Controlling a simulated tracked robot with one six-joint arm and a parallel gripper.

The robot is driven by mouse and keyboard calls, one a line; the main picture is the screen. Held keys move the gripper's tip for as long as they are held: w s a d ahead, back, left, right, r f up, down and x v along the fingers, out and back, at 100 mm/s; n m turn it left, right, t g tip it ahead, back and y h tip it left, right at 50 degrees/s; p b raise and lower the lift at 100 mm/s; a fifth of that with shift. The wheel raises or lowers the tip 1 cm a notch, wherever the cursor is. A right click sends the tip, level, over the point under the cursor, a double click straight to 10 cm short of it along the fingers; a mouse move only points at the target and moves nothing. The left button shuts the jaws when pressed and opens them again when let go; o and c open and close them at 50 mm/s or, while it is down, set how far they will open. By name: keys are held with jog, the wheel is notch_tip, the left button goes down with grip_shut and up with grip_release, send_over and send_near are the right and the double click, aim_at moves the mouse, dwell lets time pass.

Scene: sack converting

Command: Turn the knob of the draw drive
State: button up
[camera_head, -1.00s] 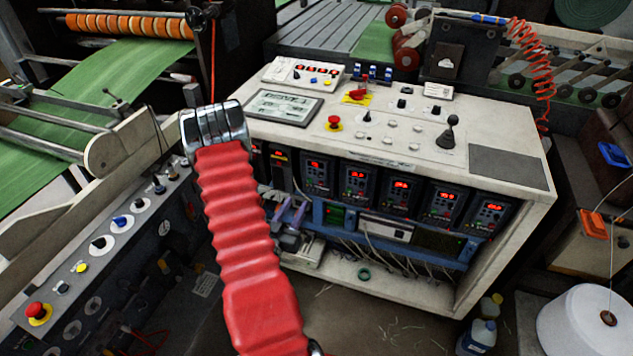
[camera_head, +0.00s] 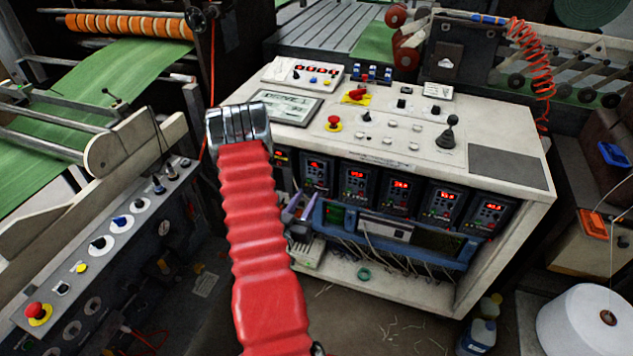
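A row of several dark drive units (camera_head: 397,192) with red lit displays and small keypads sits in the front of a cream control cabinet (camera_head: 505,190). Their labels are too small to read, so I cannot tell which one is the draw drive; any knobs on them are not clear. My red bellows-covered arm rises from the bottom and ends in a chrome part, my gripper (camera_head: 238,122), in front of the cabinet's left end. It hides part of the leftmost units. Its fingers cannot be made out, nor whether it is open or shut.
A side panel with knobs (camera_head: 97,243) stands at left. A white cone (camera_head: 587,320) and bottles (camera_head: 478,336) stand at lower right.

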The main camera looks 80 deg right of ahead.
aim_at(319, 177)
jog(key=d, duration=0.3)
jog(key=s+d, duration=0.1)
jog(key=d, duration=0.5)
jog(key=shift+s, duration=0.15)
jog(key=shift+c, duration=0.2)
grip_shut()
